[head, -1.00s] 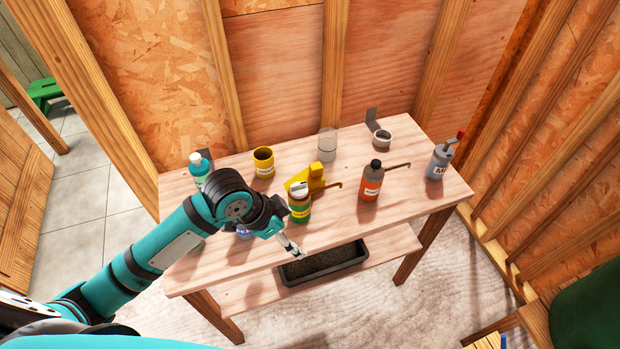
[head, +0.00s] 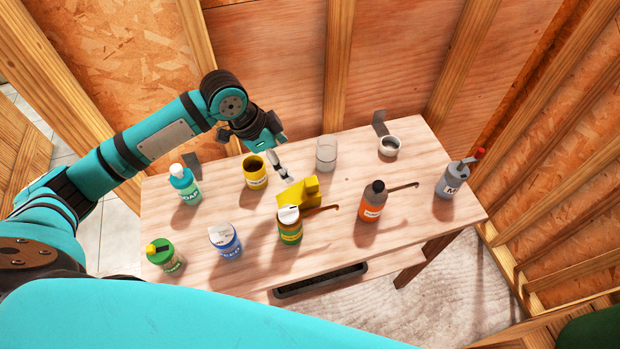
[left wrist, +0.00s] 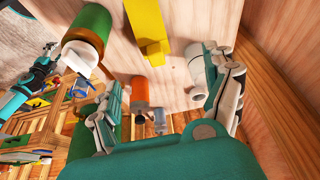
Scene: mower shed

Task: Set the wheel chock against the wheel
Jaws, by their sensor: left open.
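A yellow block with a wedge-like shape (head: 298,193), which looks like the wheel chock, lies on the wooden table (head: 210,260) behind a green-and-amber bottle (head: 290,228). It also shows in the left wrist view (left wrist: 147,32), at the top, ahead of the fingers. My left gripper (head: 281,168) is open and empty, just behind and above the block, apart from it. Its two fingers (left wrist: 168,100) stand wide apart in the left wrist view. Part of a teal arm, likely my right, shows at that view's left edge; its gripper is too small to read. No wheel is in view.
Soap (head: 184,185) and blue (head: 225,241) containers stand left. A black tray (head: 320,280) is below.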

